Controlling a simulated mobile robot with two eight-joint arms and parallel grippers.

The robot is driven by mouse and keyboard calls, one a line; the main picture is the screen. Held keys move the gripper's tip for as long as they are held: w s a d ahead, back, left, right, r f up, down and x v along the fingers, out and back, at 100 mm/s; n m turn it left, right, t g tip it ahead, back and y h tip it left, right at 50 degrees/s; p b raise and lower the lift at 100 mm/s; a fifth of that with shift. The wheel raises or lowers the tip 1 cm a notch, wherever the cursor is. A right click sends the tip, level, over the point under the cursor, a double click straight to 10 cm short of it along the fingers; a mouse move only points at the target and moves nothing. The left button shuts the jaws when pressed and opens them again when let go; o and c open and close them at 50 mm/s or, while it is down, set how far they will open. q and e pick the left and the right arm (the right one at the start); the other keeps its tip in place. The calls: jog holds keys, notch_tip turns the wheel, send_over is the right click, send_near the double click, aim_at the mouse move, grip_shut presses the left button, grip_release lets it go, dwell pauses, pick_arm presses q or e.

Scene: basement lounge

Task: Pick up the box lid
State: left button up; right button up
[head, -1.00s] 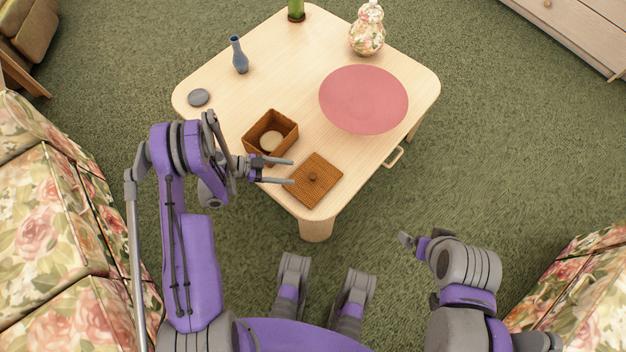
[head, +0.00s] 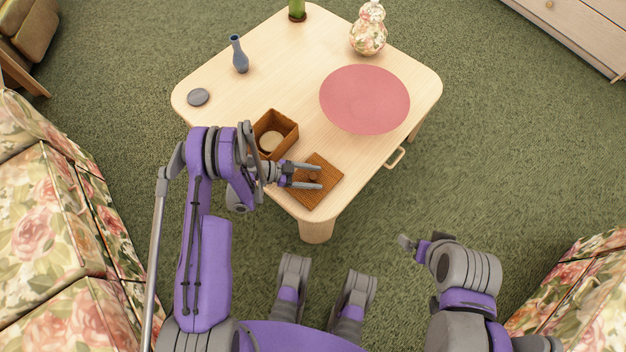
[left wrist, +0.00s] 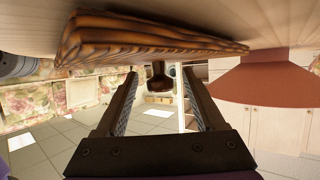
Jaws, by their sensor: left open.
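In the left wrist view the lid (left wrist: 140,42) shows at the top and the knob (left wrist: 159,75) sits between the open fingers (left wrist: 160,100). Contact with the knob cannot be seen. My right gripper (head: 405,242) is off the table to the right, its fingers too unclear to judge.
The open brown box (head: 290,130) with a pale round thing (head: 271,141) inside stands just behind the lid. A pink round mat (head: 365,100), blue vase (head: 239,55), grey disc (head: 198,97) and floral vase (head: 368,30) stand further back on the table (head: 300,75).

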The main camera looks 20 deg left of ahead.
pick_arm(q)
grip_shut()
dwell(0.4)
